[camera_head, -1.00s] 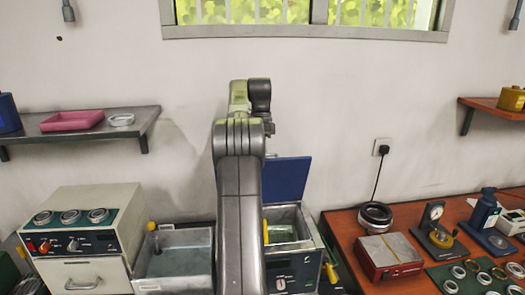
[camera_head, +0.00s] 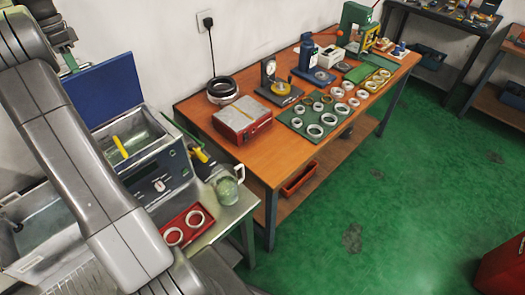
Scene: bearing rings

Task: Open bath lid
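The bath (camera_head: 181,165) is a metal box with a dark blue control front, on the bench at the left of the head view. Its blue lid (camera_head: 103,87) stands raised at the back, so the tank is uncovered. A yellow handle (camera_head: 120,146) shows inside the tank opening. My arm crosses the left side of the view in front of the bath. My gripper's fingers are not visible; the arm's far end leaves the picture at the upper left.
An orange table (camera_head: 252,162) holds a red box (camera_head: 242,120), a green mat (camera_head: 310,134) with several rings, and a dial gauge (camera_head: 277,80). A red tray (camera_head: 184,231) with two rings lies in front of the bath, near a glass jar (camera_head: 227,190).

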